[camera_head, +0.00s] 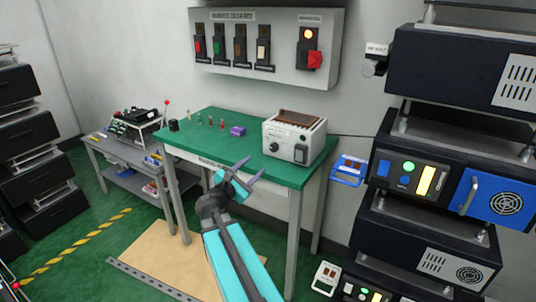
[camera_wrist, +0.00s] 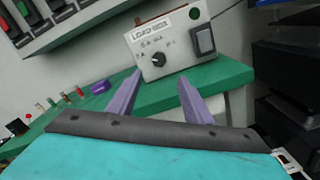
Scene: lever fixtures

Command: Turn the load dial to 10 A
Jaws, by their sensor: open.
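The load box (camera_head: 295,138) is a pale box with a dark grille on top, standing on the right part of the green bench. Its front carries a round black load dial (camera_head: 274,147) at the left and a dark rocker switch (camera_head: 301,153) at the right. In the wrist view the dial (camera_wrist: 158,59) sits below the "LOAD" label with small markings around it, too small to read surely. My gripper (camera_head: 248,172) is open and empty in front of the bench, apart from the box. In the wrist view its purple fingers (camera_wrist: 158,97) point toward the box, below the dial.
The green bench top (camera_head: 203,145) holds a purple block (camera_head: 237,131) and several small coloured posts left of the box. A wall panel (camera_head: 265,45) with several switches hangs above. Black equipment racks (camera_head: 440,150) stand close on the right.

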